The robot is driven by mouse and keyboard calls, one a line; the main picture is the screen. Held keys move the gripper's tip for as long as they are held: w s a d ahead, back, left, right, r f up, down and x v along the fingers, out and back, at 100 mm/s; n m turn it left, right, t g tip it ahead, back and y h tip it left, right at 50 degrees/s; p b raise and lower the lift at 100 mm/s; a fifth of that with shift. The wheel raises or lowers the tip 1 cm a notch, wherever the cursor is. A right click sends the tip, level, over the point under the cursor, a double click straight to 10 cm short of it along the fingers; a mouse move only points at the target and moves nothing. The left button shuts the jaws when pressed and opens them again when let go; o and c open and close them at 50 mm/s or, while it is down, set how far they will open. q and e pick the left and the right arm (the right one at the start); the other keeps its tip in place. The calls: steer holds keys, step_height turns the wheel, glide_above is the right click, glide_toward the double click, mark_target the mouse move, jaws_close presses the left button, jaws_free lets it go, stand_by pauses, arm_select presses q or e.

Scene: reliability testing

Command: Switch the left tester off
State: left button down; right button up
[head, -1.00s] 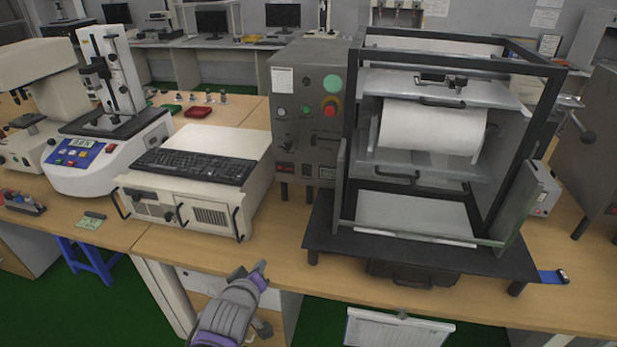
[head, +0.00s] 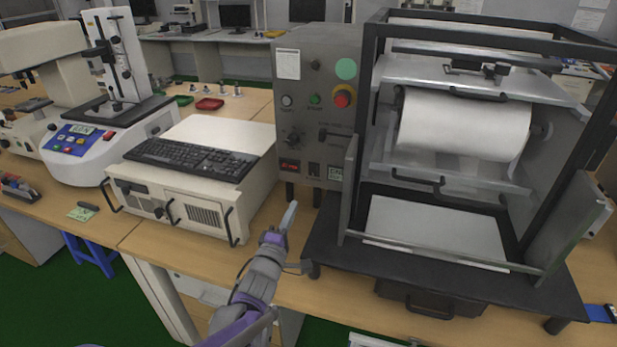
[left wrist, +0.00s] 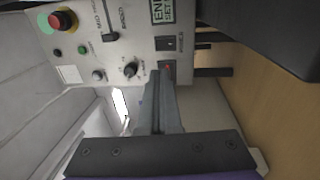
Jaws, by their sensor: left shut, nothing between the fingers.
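A grey tester (head: 318,60) with a black open frame stands on the bench in the middle of the head view. Its front panel has a red emergency button (head: 342,96), knobs, and a small red-lit power switch (head: 290,166) low on the left. In the left wrist view the red-lit switch (left wrist: 168,67) shows just beyond the fingertips, partly covered by them. My left gripper (head: 290,213) is shut and empty, below and in front of the switch. It also shows in the left wrist view (left wrist: 160,93), pointing at the panel; contact cannot be told. My right gripper is not in view.
A cream computer case (head: 190,205) with a black keyboard (head: 190,158) stands left of the tester. A white tester with a blue panel (head: 78,140) stands further left. The tester's black base plate (head: 400,255) lies right of my left gripper.

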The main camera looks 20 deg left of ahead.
mark_target(312, 167)
arm_select(q)
steer(key=w, duration=0.4)
steer(key=w+r, duration=0.1)
steer(key=w, duration=0.8)
steer(key=shift+w+d+r, duration=0.25)
steer(key=shift+w, duration=0.3)
steer(key=shift+r, duration=0.1)
steer(key=shift+w+r, duration=0.15)
steer(key=shift+w, duration=0.05)
steer(key=shift+s+r, duration=0.1)
steer(key=shift+r, duration=0.05)
steer(key=shift+s+d, duration=0.1)
